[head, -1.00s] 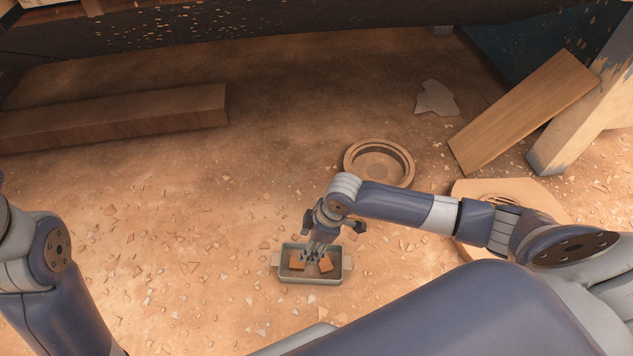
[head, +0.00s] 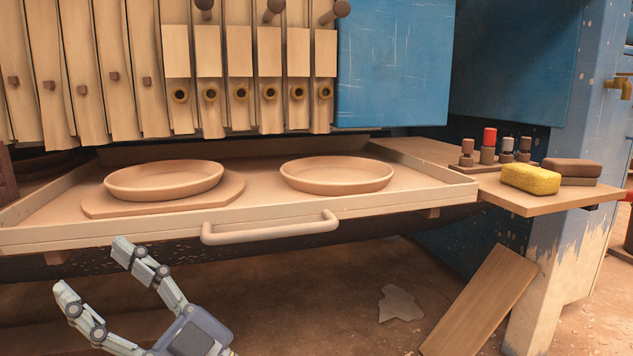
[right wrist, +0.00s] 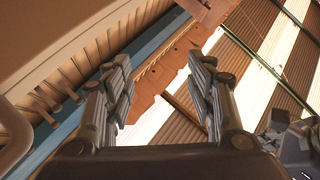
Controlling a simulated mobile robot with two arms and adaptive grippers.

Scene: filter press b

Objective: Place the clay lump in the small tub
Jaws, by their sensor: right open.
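My right gripper (head: 94,272) is at the lower left of the head view, below the front of the tray. Its two fingers are spread and nothing is between them. In the right wrist view the gripper (right wrist: 160,62) also shows open and empty. I cannot make out a clay lump in either current view. No small tub shows either; the floor area where a small grey tub stood in the earlier head view is out of sight. My left gripper is not in view.
A wide tray (head: 110,238) with a front handle (head: 270,228) holds two shallow clay dishes, left (head: 164,180) and right (head: 337,175). A side shelf (head: 525,205) bears a yellow sponge (head: 531,179), a brown block (head: 572,168) and several pegs. A plank (head: 480,300) leans at lower right.

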